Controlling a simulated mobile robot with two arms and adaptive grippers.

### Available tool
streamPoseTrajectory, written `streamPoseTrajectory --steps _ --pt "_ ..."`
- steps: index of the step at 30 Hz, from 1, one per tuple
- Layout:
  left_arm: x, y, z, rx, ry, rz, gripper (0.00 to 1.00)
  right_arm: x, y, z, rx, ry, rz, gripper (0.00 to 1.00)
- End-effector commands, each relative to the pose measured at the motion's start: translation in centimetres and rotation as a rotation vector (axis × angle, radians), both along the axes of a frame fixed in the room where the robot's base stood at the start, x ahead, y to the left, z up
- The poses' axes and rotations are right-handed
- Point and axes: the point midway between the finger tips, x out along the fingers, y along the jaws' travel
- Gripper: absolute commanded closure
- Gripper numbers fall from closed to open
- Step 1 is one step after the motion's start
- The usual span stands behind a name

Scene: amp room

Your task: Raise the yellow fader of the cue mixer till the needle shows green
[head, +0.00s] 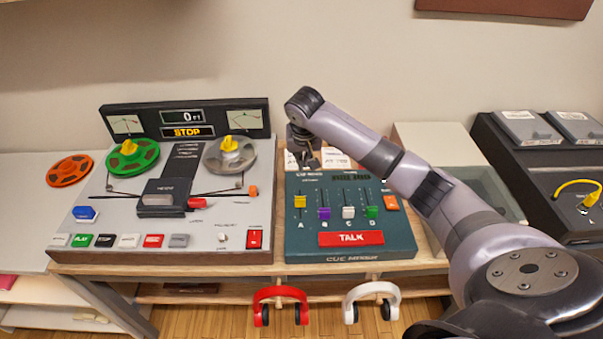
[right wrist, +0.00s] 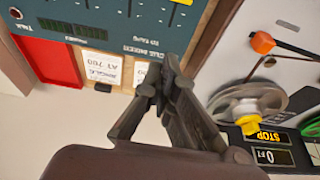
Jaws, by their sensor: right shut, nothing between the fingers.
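The teal cue mixer (head: 402,240) stands on the table in the middle of the head view. Its yellow fader (head: 300,202) sits over the letter A, a little higher than the other faders; its edge shows at the top of the right wrist view (right wrist: 184,2). My right gripper (head: 304,165) is shut and empty over the mixer's back left edge, behind the yellow fader and apart from it. Its closed fingers show in the right wrist view (right wrist: 160,82). I cannot make out a needle on the mixer. My left gripper is not in view.
Purple (head: 324,213), white (head: 348,212) and green (head: 372,211) faders stand beside the yellow one. A red TALK button (head: 351,238) lies in front. A tape machine (head: 190,238) with reels is at left. Headphones (head: 281,293) hang below the table's front edge.

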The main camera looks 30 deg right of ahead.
Motion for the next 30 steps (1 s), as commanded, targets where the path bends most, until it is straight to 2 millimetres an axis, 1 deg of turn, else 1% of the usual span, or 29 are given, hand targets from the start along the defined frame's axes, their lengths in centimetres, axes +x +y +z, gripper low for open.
streamPoseTrajectory --steps 1,5,9,14,18,22,27,30 --pt "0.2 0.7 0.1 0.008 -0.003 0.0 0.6 0.0 -0.1 -0.3 -0.003 0.007 0.0 1.0" --pt "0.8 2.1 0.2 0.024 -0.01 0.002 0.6 0.4 -0.4 -2.0 -0.002 0.007 0.0 1.0" --pt "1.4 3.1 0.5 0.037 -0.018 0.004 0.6 1.2 -0.9 -4.6 -0.003 0.006 -0.002 1.0" --pt "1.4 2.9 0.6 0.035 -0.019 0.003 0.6 2.1 -1.3 -7.4 -0.002 0.005 -0.001 1.0" --pt "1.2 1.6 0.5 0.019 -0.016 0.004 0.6 2.7 -1.6 -9.4 -0.001 0.003 -0.002 1.0" --pt "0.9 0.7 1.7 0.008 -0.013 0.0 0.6 1.4 -0.8 -9.0 -0.003 0.0 0.004 1.0" --pt "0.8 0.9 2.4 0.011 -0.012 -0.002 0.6 -0.1 0.0 -9.1 -0.003 0.001 0.002 1.0" --pt "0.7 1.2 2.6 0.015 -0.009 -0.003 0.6 -0.5 0.3 -9.2 -0.002 0.0 0.003 1.0"
